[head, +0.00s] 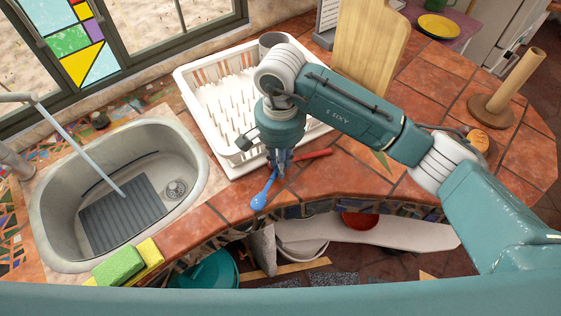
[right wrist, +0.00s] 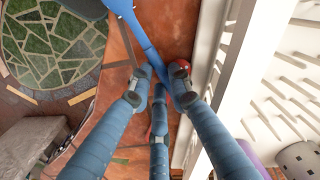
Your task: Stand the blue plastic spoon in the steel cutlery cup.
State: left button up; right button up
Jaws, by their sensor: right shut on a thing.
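The blue plastic spoon (head: 261,193) is in my right gripper (head: 280,160), at the counter's front edge. Its bowl points toward the front left in the head view. In the right wrist view the blue handle (right wrist: 146,42) runs between the fingertips (right wrist: 163,80), which are closed around it; the bowl is cut off at the top. A grey cup (head: 272,40), apparently the steel cutlery cup, stands at the rack's back, partly hidden by my right arm. A grey perforated cup also shows in the right wrist view (right wrist: 300,158). My left gripper is not in view.
A white dish rack (head: 190,100) stands right behind my right gripper. A red-handled utensil (head: 314,154) lies beside it. The sink (head: 50,200) is left, with sponges (head: 120,264) at its front. A wooden board (head: 370,45) and paper-towel holder (head: 515,85) stand to the right.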

jog(key=o, duration=0.9)
jog(key=shift+r+p, duration=0.2)
jog(key=shift+p, duration=0.1)
jog(key=shift+r+p, duration=0.7)
jog(key=shift+r, duration=0.05)
notch_tip(320, 180, up, 11)
jog(key=b, duration=0.4)
jog(key=shift+r, duration=0.15)
